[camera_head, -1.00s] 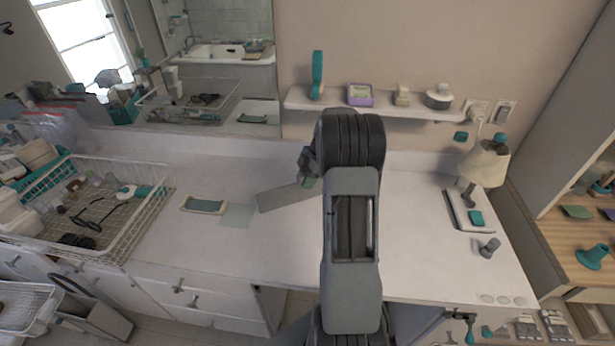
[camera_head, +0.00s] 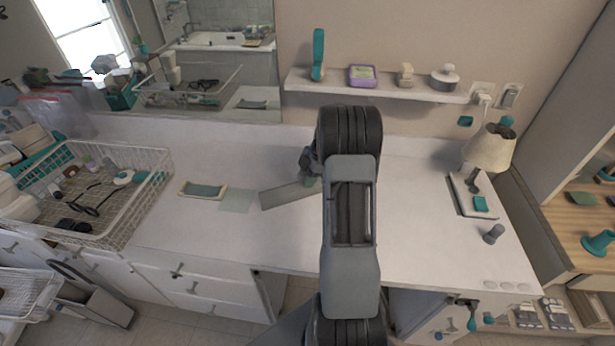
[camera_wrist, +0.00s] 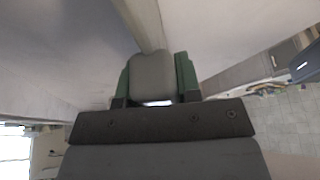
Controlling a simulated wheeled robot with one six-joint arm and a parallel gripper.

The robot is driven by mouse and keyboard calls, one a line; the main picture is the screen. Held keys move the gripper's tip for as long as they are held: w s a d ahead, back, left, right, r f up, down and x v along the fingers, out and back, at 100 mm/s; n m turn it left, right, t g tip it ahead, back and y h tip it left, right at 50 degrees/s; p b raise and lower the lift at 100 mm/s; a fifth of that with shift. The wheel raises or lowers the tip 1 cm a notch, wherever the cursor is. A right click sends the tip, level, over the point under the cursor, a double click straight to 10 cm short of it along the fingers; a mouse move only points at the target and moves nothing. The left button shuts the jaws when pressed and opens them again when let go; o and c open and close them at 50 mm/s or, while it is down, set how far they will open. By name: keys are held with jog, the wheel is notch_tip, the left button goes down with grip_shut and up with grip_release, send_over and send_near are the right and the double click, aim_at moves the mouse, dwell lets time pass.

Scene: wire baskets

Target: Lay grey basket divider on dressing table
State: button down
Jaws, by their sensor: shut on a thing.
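The grey basket divider (camera_head: 284,195) is a flat grey panel over the middle of the white dressing table (camera_head: 240,258). My gripper (camera_head: 309,180) is shut on its right end, and the panel reaches out to the left. In the wrist view the divider (camera_wrist: 152,75) sits between the green fingers of my gripper (camera_wrist: 154,85). The head view does not clearly show whether the panel touches the tabletop. My arm hides part of the table to the right.
A white wire basket (camera_head: 135,215) holding glasses and other items stands at the left. A tray with a green pad (camera_head: 203,190) and a pale translucent sheet (camera_head: 240,200) lie left of the divider.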

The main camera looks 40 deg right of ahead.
jog(key=c, duration=0.7)
grip_release()
jog(key=shift+c, duration=0.2)
jog(key=b+v, duration=0.1)
jog(key=v, duration=1.3)
jog(key=shift+f, duration=0.15)
